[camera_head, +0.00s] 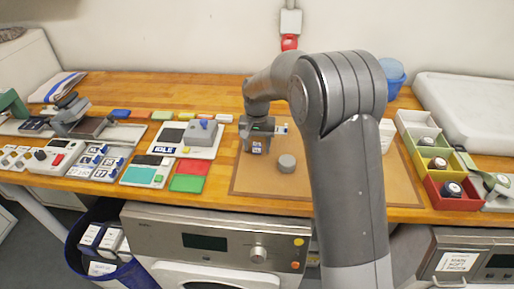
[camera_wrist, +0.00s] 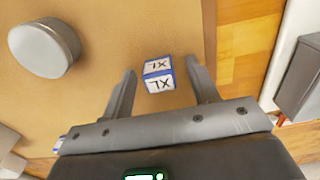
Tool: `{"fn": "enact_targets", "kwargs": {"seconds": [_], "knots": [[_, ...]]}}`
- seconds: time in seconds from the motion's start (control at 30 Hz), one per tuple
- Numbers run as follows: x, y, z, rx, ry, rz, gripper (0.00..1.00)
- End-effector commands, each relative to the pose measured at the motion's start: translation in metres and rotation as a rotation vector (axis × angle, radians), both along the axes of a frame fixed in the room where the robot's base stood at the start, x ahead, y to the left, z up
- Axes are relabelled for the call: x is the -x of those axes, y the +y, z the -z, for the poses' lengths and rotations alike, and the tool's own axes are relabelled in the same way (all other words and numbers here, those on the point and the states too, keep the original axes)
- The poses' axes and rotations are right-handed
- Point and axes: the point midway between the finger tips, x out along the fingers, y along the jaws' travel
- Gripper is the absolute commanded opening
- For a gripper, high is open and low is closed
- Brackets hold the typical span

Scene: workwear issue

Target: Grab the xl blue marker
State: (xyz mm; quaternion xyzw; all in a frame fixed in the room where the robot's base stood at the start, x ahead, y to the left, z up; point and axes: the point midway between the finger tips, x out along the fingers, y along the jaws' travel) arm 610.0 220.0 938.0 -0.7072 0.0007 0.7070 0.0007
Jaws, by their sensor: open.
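The XL blue marker (camera_wrist: 158,82) is a small white block with blue edges and "XL" printed on two faces. It sits on the tan mat (camera_wrist: 95,25) in the wrist view. My gripper (camera_wrist: 160,70) is open, with one finger on each side of the marker and a visible gap to both. In the head view my gripper (camera_head: 257,140) is low over the mat, left of my forearm, and a small white-blue patch, seemingly the marker (camera_head: 257,149), shows at it.
A grey round cylinder (camera_wrist: 45,48) stands on the mat near the marker, also in the head view (camera_head: 287,163). Left are a tray marked IDLE (camera_head: 187,142) and red (camera_head: 187,183) and green pads. Coloured bins (camera_head: 450,190) stand right. The mat's front is clear.

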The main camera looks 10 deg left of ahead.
Motion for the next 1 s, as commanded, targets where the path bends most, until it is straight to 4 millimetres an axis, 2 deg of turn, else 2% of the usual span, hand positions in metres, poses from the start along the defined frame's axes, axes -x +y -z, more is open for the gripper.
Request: {"fn": "enact_targets", "kwargs": {"seconds": [0.17,0.73,1.0], "knots": [[0.0001,0.0,-0.0001,0.0,0.0,0.0,0.54],[0.0001,0.0001,-0.0003,0.0,0.0,0.0,0.08],[0.0,0.0001,-0.0018,0.0,0.0,0.0,0.07]]}}
